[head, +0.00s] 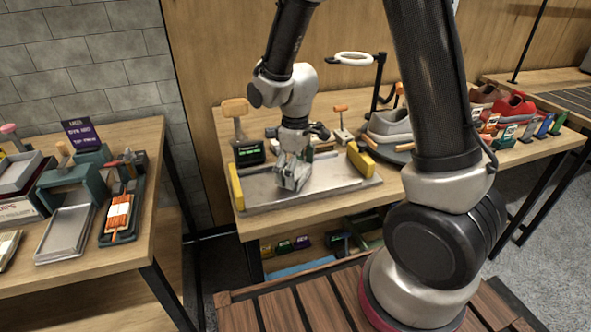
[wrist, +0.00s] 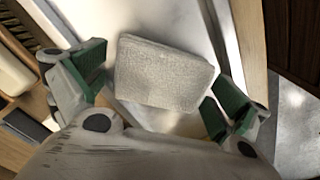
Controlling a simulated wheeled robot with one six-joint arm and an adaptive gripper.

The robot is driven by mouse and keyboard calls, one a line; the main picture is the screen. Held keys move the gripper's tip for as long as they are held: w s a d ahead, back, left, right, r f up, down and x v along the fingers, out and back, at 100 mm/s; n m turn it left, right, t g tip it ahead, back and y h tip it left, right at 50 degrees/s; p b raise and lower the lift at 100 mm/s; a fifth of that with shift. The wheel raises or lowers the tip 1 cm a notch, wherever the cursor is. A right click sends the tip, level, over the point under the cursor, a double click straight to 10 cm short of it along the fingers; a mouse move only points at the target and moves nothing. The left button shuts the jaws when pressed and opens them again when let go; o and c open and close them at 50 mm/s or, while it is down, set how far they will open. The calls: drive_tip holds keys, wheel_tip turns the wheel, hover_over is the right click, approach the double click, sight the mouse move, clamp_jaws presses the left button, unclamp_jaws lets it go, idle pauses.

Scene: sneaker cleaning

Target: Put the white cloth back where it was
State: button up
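The white cloth (wrist: 165,74) is a folded, textured pad in the wrist view, lying on or just above a pale surface. My gripper (wrist: 155,82) has its two green-padded fingers spread wide, one on each side of the cloth. A small gap shows between the cloth and the left pad, and the right pad is near its lower right corner. In the head view my gripper (head: 291,180) points down, low over a metal tray (head: 335,178) with yellow end blocks. The cloth cannot be made out in the head view; my gripper probably hides it.
A grey shoe (head: 390,123) sits on a round stand right of the tray. A small dark display box (head: 249,152) and an orange-topped post (head: 236,108) stand behind the tray's left end. Red shoes (head: 514,105) and bottles are farther right. A left table (head: 90,270) holds other tools.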

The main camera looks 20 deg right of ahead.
sight(296, 170)
wheel_tip(296, 170, up, 12)
drive_tip(key=s+d+r+m+t, duration=0.2)
drive_tip(key=s+d+r+m, duration=0.2)
drive_tip(key=s+d, duration=0.3)
drive_tip(key=s+d+r+m+t, duration=0.2)
drive_tip(key=s+d+r+m, duration=0.3)
drive_tip(key=s, duration=0.7)
wheel_tip(296, 170, up, 2)
drive_tip(key=d, duration=0.3)
drive_tip(key=shift+r, duration=0.25)
